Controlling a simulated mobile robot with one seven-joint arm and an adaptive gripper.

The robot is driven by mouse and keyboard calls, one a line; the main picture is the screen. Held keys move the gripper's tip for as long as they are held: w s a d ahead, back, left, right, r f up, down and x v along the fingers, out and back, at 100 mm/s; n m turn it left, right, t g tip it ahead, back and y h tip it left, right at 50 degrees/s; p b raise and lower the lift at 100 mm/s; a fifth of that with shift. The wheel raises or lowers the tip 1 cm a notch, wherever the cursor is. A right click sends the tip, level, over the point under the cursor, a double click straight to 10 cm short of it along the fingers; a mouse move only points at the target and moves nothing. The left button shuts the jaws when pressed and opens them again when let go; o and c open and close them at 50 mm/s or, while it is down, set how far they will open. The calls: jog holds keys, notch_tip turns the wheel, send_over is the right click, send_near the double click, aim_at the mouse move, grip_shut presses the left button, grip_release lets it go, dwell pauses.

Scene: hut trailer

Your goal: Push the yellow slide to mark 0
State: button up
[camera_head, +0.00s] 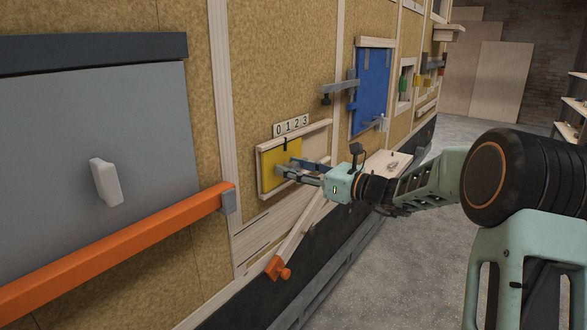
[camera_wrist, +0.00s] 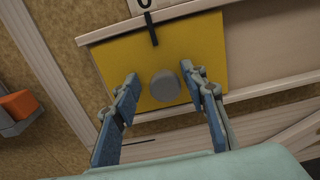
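The yellow slide (camera_head: 269,165) sits at the left end of a light wooden frame on the wall. It fills much of the wrist view (camera_wrist: 120,62). It has a round grey knob (camera_wrist: 165,86) and a black pointer (camera_wrist: 152,30) at its top edge. The number strip (camera_head: 291,126) above reads 0 1 2 3. In the wrist view the pointer appears roughly in line with the 0 (camera_wrist: 144,3). My gripper (camera_wrist: 160,82) is open, one finger either side of the knob, with a visible gap on both sides. Whether the fingertips touch the slide's face cannot be told.
An orange bar (camera_head: 120,250) and a grey panel with a white handle (camera_head: 105,182) are at left. A wooden lever with an orange end (camera_head: 280,268) hangs below the slide. A blue door (camera_head: 370,90) is beyond. The floor at right is mostly clear.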

jog(key=shift+d, duration=0.1)
jog(key=v, duration=1.2)
